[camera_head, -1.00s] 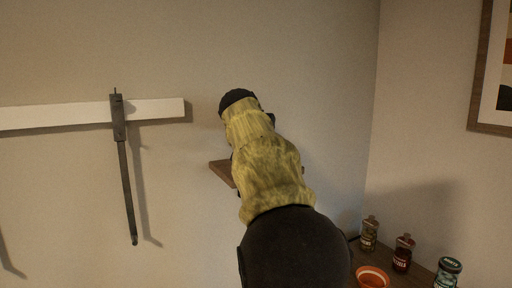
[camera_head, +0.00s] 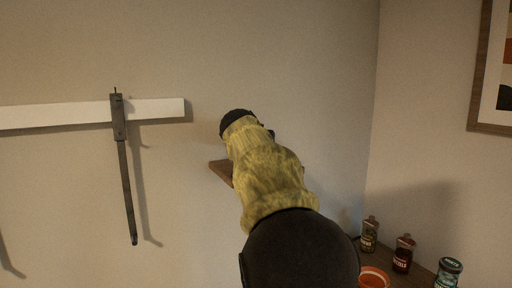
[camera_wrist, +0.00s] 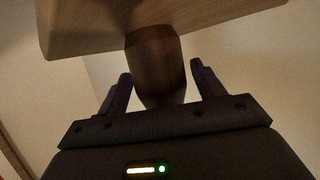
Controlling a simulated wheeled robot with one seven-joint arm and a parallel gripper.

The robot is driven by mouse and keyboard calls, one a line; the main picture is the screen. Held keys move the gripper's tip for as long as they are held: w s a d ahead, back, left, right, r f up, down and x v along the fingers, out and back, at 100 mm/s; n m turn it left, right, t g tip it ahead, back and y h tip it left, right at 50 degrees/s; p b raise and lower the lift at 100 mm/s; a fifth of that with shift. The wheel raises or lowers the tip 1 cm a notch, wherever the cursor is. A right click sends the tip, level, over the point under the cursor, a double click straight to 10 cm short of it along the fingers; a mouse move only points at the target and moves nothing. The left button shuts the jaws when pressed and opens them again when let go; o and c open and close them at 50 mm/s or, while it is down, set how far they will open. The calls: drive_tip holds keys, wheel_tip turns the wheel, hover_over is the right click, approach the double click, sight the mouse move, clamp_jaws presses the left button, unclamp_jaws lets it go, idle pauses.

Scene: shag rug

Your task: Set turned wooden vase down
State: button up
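The turned wooden vase (camera_wrist: 156,62) is dark brown and shows in the wrist view between the two fingers of my gripper (camera_wrist: 161,80). Narrow gaps show between the vase and both fingers, so my gripper looks open around it. The vase's upper end in the picture meets a wooden board (camera_wrist: 85,28); whether it bears on the board I cannot tell. In the head view my arm hides the vase and gripper.
A brown wooden shelf (camera_head: 221,171) on the wall sticks out behind my arm. A white wall rail (camera_head: 60,113) holds a dark tool (camera_head: 126,170). At lower right, jars (camera_head: 403,254) and an orange bowl (camera_head: 373,278) stand on a wooden surface. A framed picture (camera_head: 491,70) hangs at right.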

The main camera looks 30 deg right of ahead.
drive_tip(key=shift+a+r, duration=0.1)
drive_tip(key=shift+r, duration=0.05)
drive_tip(key=b+v, duration=0.5)
drive_tip(key=v, duration=0.7)
idle(0.7)
